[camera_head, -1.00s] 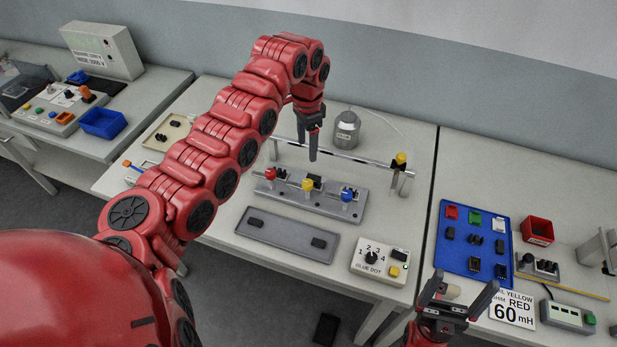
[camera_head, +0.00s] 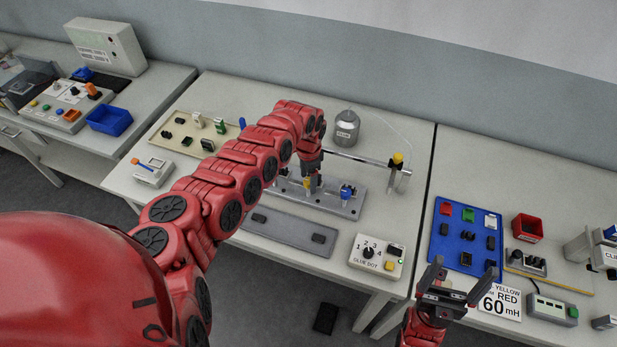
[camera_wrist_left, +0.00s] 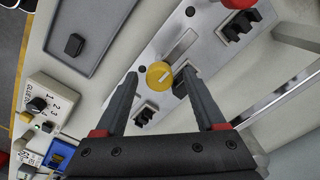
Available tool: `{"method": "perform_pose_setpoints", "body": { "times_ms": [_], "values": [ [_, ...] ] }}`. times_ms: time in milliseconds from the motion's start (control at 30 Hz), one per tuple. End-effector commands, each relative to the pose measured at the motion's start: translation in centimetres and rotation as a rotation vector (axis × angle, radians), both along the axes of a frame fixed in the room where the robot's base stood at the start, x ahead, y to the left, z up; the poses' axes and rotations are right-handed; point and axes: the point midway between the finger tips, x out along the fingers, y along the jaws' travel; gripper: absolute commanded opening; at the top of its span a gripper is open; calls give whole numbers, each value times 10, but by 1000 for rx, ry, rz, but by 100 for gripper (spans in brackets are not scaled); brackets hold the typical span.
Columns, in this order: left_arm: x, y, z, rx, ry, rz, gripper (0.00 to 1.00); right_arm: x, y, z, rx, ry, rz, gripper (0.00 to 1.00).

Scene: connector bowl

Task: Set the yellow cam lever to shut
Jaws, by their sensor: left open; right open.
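The yellow cam lever (camera_wrist_left: 159,75) has a round yellow knob on the grey metal plate (camera_head: 352,209). In the head view the yellow knob (camera_head: 307,183) is partly covered by my left gripper (camera_head: 312,186). In the left wrist view my left gripper (camera_wrist_left: 160,82) is open, with one fingertip on each side of the knob; I cannot tell whether they touch it. The blue lever (camera_head: 346,191) stands to the right on the plate. The red lever (camera_wrist_left: 238,3) shows at the top of the wrist view; my arm hides it in the head view. My right gripper (camera_head: 447,288) is open and empty.
A rail with a yellow-topped post (camera_head: 397,160) runs behind the plate, near a grey canister (camera_head: 346,128). A grey tray (camera_head: 285,237) and a dial box (camera_head: 377,256) lie in front. A blue tray (camera_head: 443,245) with parts is on the right table.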

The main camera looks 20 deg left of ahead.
Motion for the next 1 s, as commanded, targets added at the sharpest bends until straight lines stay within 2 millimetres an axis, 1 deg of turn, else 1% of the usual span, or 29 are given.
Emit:
{"method": "perform_pose_setpoints", "body": {
  "times_ms": [133,533,800,1000],
  "values": [
    [0,0,0,0,0,-1,72,0,0,0,0,0,0,89],
    [0,0,0,-1,1,-1,0,0,0,0,0,0,0,89],
    [0,0,0,0,0,-12,0,0,0,-2,0,0,0,89],
    [-1,0,-2,1,2,-79,0,0,0,-8,0,0,0,89]
  ]
}}
